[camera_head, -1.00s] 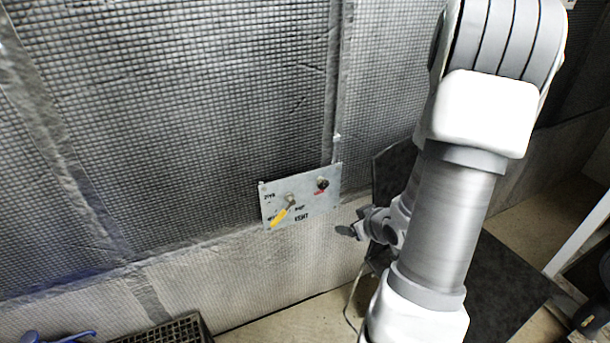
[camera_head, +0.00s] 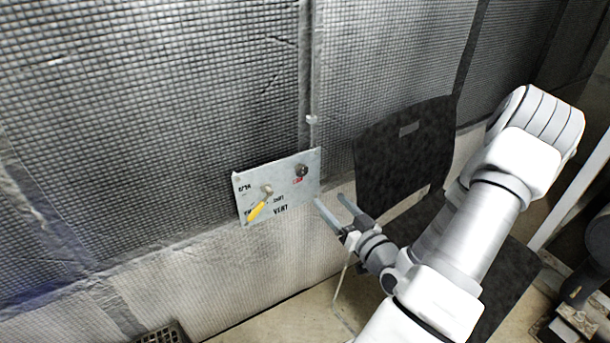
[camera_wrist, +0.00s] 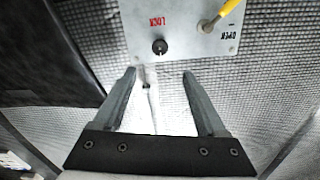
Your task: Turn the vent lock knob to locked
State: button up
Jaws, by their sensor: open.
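A grey metal vent panel (camera_head: 240,213) is mounted on the quilted wall. The small black lock knob (camera_head: 302,171) sits at its upper right, with red lettering just below it. In the wrist view the lock knob (camera_wrist: 159,47) appears upside down beside the red LOCK text, ahead of my open gripper (camera_wrist: 159,75) and roughly centred between the fingers, not touched.
A black chair (camera_head: 405,145) stands against the wall to the right of the panel, close behind my gripper. A floor grate (camera_head: 162,335) shows at the bottom left. The wall left of the panel is clear.

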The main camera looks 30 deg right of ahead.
aim_at(303, 171)
jog(key=w, duration=0.4)
jog(key=w+b, duration=0.1)
jog(key=w, duration=0.4)
jog(key=w+b, duration=0.1)
jog(key=w, duration=0.3)
jog(key=shift+w+d, duration=0.25)
jog(key=shift+d, duration=0.1)
jog(key=shift+c, duration=0.2)
grip_shut()
